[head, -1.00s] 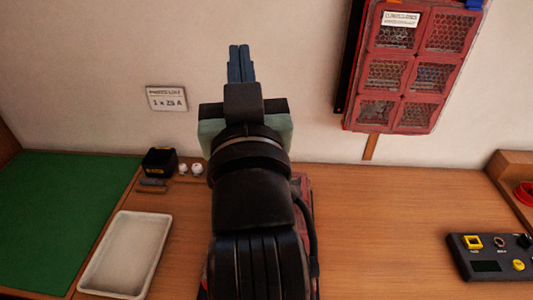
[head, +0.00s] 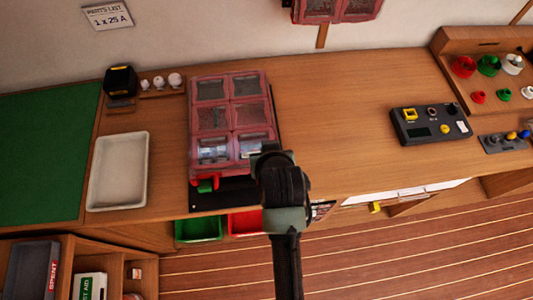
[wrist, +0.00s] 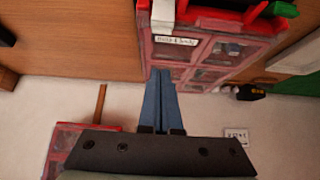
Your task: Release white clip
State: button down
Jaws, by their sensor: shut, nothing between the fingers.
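In the wrist view, my gripper (wrist: 163,76) has its two blue fingers together, with nothing seen between them. They point at the edge of a red cabinet (wrist: 223,21) with clear drawer windows. A pale piece (wrist: 162,14) stands at that edge just past the fingertips. It may be the white clip, and I cannot tell whether the fingers touch it. A red clip (wrist: 254,11) and a green clip (wrist: 284,9) show along the same edge. In the head view, the red cabinet (head: 230,101) lies on the bench, and my arm covers its near right corner and the fingertips.
A white tray (head: 118,205) and green mat (head: 40,150) lie left of the cabinet. A black control box (head: 430,121) is at right, by a rack of coloured parts (head: 489,68). Green (head: 198,229) and red (head: 245,224) bins sit below the bench edge. Bench right of the cabinet is clear.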

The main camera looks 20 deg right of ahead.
jog(key=p+x, duration=0.1)
jog(key=x, duration=0.8)
jog(key=shift+w+f, duration=0.2)
jog(key=s+p, duration=0.1)
jog(key=s+a+p, duration=0.1)
jog(key=s, duration=0.1)
jog(key=shift+s+r, duration=0.1)
jog(key=shift+s+p, duration=0.35)
jog(key=shift+s, duration=0.05)
